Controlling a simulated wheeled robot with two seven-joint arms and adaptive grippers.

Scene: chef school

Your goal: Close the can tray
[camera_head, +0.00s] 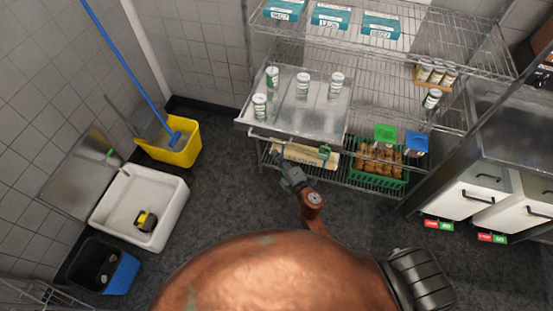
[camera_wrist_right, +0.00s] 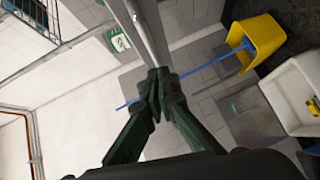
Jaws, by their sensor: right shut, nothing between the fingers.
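The can tray (camera_head: 283,122) is a shiny metal tray on the wire rack, pulled out toward me past the shelf's front. Several white cans with green labels, such as this can (camera_head: 303,84), stand upright on it. My right gripper (camera_head: 278,157) is just below and in front of the tray's front edge. In the right wrist view, my right gripper (camera_wrist_right: 157,75) is shut and empty, its fingertips at the end of a metal bar or edge. I cannot tell whether they touch it. One can (camera_wrist_right: 120,42) shows beside that bar. My left gripper is not in view.
Below the tray are a flat pale box (camera_head: 308,154) and a green crate (camera_head: 377,181). A yellow mop bucket (camera_head: 177,142), a white basin (camera_head: 167,178) and a blue-black bin (camera_head: 122,276) stand to the left. White drawers (camera_head: 467,202) are at right. Floor between is clear.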

